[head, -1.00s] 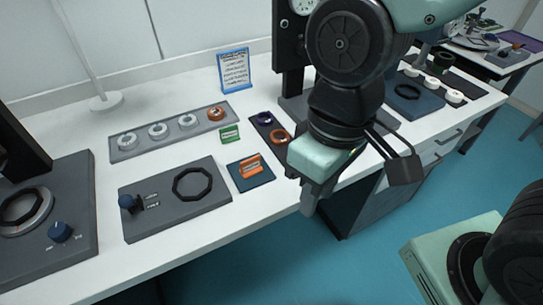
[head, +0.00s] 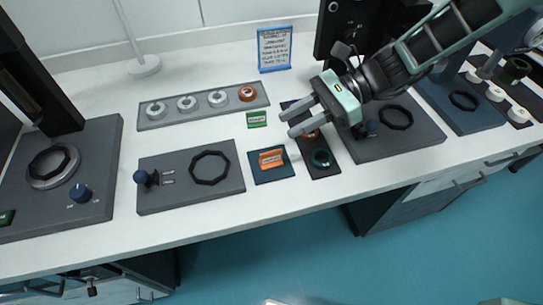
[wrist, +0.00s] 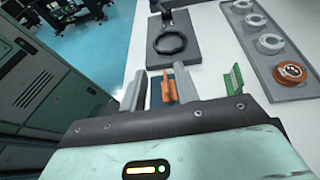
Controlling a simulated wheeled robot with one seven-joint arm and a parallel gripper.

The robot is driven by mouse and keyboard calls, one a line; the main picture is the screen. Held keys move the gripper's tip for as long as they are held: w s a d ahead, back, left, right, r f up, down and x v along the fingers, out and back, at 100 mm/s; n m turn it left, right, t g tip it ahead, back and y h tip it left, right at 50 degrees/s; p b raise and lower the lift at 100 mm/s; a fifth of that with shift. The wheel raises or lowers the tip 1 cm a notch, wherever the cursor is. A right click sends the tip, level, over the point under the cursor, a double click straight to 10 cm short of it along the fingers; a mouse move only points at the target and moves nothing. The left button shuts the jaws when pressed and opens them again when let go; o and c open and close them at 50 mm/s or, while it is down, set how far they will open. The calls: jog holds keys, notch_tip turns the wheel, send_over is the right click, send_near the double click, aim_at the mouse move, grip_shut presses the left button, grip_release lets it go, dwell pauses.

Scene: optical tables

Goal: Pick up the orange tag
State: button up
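The orange tag (head: 271,158) stands on a small dark blue pad (head: 270,177) near the front of the white table. My gripper (head: 287,124) is open and empty. In the head view its two fingers point left, above the table and up and right of the orange tag. In the wrist view the orange tag (wrist: 170,88) shows in the gap between the fingers, partly hidden by the gripper body.
A green tag (head: 257,119) stands behind the orange one. A grey plate with a black ring (head: 210,168) lies left. A long tray (head: 205,110) holds several rings.

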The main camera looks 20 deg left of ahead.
aim_at(274, 151)
notch_tip(274, 151, down, 6)
jog(key=shift+r, duration=0.2)
jog(key=shift+p+x, duration=0.4)
jog(key=shift+x, duration=0.65)
jog(key=shift+p+x, duration=0.5)
jog(key=shift+x, duration=2.3)
jog(key=shift+d, duration=0.1)
grip_shut()
